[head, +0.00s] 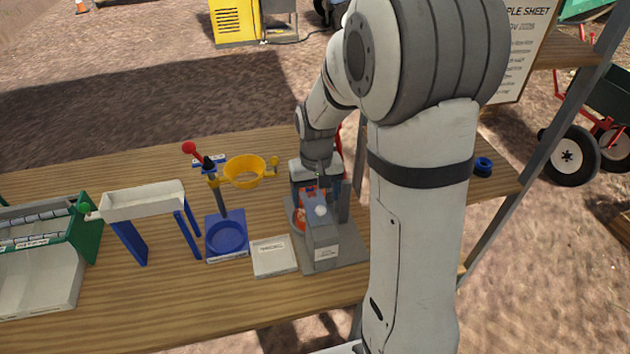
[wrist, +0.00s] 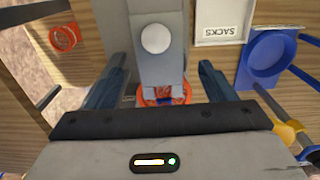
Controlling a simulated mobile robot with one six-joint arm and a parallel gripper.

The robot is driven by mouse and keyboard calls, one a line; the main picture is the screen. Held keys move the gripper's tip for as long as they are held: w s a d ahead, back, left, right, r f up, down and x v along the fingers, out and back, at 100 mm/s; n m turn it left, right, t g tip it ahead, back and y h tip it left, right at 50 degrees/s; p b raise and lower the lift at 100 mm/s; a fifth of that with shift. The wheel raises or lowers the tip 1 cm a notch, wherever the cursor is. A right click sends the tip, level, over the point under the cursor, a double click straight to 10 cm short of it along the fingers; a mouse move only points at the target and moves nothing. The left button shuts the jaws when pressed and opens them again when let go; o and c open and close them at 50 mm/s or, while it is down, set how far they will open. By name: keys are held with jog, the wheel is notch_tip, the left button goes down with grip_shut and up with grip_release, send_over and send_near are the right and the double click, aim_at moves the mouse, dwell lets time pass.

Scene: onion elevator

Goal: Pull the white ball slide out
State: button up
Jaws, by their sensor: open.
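The white ball (head: 321,211) sits on a grey block-shaped device (head: 322,240) on the wooden table. In the wrist view the white ball (wrist: 155,38) shows near the top centre on the grey block (wrist: 160,70). My gripper (head: 318,195) is at the device, on its far side in the head view. In the wrist view my gripper (wrist: 163,68) is open, one finger on each side of the grey block. The ball is beyond the fingertips, and nothing is visibly gripped. An orange-red part (wrist: 165,96) below the block is partly hidden by my gripper.
A white tile marked SACKS (wrist: 219,22) and a blue dish (head: 227,238) stand left of the device in the head view. The table front is clear.

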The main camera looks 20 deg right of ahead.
aim_at(322, 214)
jog(key=shift+f, duration=0.95)
jog(key=shift+c, duration=0.2)
jog(key=c, duration=1)
jog(key=shift+s+b, duration=0.3)
jog(key=shift+s, duration=2.3)
jog(key=shift+c, duration=0.2)
jog(key=o, duration=1.1)
jog(key=shift+r, duration=0.1)
